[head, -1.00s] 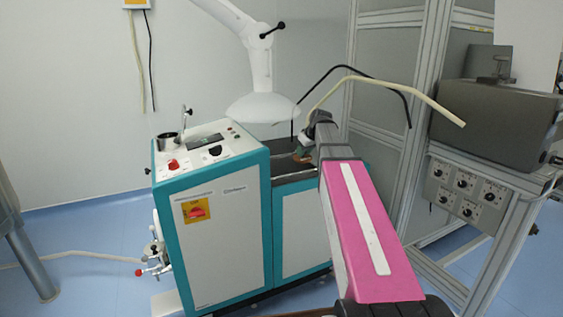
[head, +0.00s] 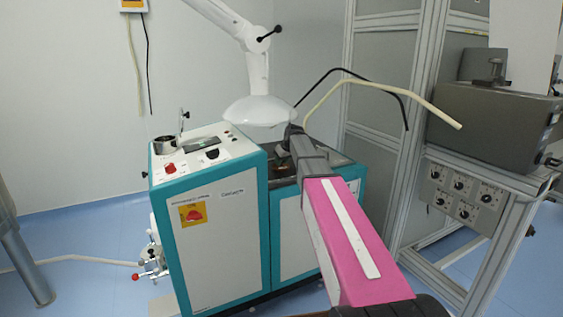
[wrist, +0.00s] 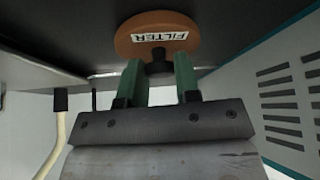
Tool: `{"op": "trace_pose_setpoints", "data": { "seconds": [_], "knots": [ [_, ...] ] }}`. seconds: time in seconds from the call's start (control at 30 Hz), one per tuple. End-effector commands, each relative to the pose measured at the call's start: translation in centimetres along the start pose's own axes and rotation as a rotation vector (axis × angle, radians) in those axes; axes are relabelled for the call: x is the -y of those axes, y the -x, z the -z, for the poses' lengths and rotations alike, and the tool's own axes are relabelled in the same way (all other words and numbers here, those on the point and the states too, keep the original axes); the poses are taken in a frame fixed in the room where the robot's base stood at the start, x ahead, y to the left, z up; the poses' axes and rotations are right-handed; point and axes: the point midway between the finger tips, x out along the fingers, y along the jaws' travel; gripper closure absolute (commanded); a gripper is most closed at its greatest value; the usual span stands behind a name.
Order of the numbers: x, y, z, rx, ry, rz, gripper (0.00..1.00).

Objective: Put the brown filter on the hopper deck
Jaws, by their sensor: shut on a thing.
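The brown filter (wrist: 155,22) is a round disc with a white FILTER label and a dark knob. My gripper (wrist: 157,66) has its green fingers shut on that knob. The dark hopper deck (head: 340,160) is the top of the lower teal-and-white cabinet in the head view. The filter is in front of a dark surface in the wrist view; whether they touch I cannot tell.
The taller cabinet with a control panel (head: 195,155) stands left of the deck. A white lamp-like hood (head: 260,112) hangs close above and behind the gripper. A grey metal frame (head: 375,130) and bent cream and black tubes (head: 400,89) are at the right.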

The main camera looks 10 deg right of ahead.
Motion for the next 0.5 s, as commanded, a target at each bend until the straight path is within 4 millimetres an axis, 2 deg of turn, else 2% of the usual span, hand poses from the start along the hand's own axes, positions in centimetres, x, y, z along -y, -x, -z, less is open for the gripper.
{"op": "trace_pose_setpoints", "data": {
  "seconds": [0.33,0.37,0.4,0.43,0.5],
  "knots": [
    [0.04,-0.32,-0.11,0.0,0.0,0.0,0.94],
    [0.04,-0.35,-0.13,0.0,0.0,0.0,0.67],
    [0.04,-0.32,-0.11,0.0,0.0,0.0,0.54],
    [0.03,-0.32,-0.1,0.0,0.0,0.0,0.44],
    [0.03,-0.31,-0.1,0.0,0.0,0.0,0.44]
  ]
}}
